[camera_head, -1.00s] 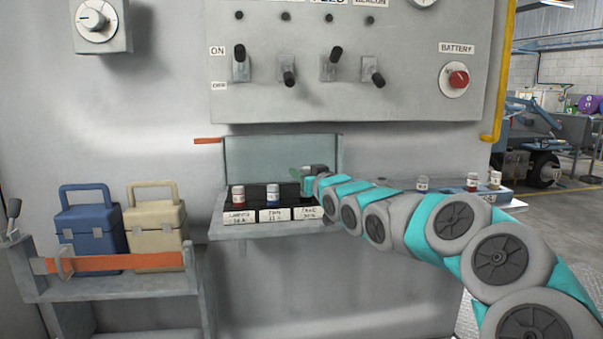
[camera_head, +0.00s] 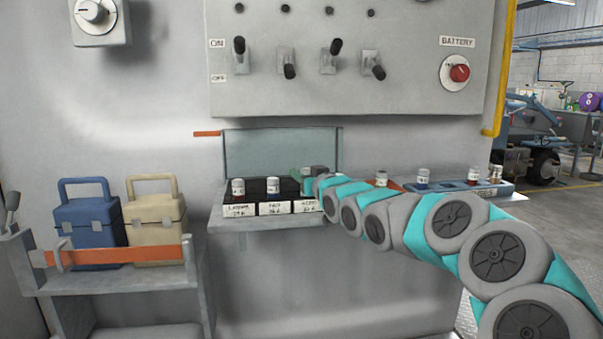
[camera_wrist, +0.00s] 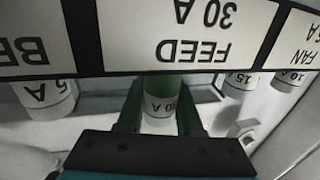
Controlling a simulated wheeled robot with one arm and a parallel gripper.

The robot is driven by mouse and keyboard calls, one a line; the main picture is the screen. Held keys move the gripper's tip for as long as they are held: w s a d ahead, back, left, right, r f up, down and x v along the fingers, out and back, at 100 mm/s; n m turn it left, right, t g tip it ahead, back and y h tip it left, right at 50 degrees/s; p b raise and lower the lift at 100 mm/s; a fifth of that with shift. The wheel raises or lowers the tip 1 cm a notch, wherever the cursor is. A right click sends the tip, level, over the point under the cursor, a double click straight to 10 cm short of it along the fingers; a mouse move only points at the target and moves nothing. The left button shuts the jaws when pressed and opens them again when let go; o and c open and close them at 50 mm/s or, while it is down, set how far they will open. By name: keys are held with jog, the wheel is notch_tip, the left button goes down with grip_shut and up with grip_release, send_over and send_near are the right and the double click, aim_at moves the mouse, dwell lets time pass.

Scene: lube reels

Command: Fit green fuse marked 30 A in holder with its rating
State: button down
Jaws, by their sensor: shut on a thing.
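The green fuse (camera_wrist: 160,88) shows in the wrist view with a white band, partly readable as 30 A. My gripper (camera_wrist: 160,112) is shut on it, one dark green finger on each side. The fuse is behind the plate (camera_wrist: 190,42) reading FEED 30 A, upside down in this view. That plate hides its far end, so I cannot tell whether it is seated. In the head view my gripper (camera_head: 308,178) is at the right part of the dark holder block (camera_head: 255,188), and the arm covers the fuse there.
A red fuse (camera_head: 238,187) and a blue fuse (camera_head: 272,187) stand in holders to the left. A white-banded fuse marked 5 A (camera_wrist: 50,97) is nearby. A blue tray (camera_head: 455,187) with fuses lies right, behind my arm. A wall panel (camera_head: 280,150) rises behind the block.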

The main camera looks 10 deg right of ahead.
jog(key=shift+f+b, duration=0.55)
jog(key=shift+f, duration=0.45)
jog(key=shift+c, duration=2.4)
grip_release()
jog(key=b+v, duration=0.1)
jog(key=v, duration=0.6)
jog(key=shift+s+d, duration=0.1)
jog(key=shift+s, duration=0.3)
jog(key=shift+s, duration=0.1)
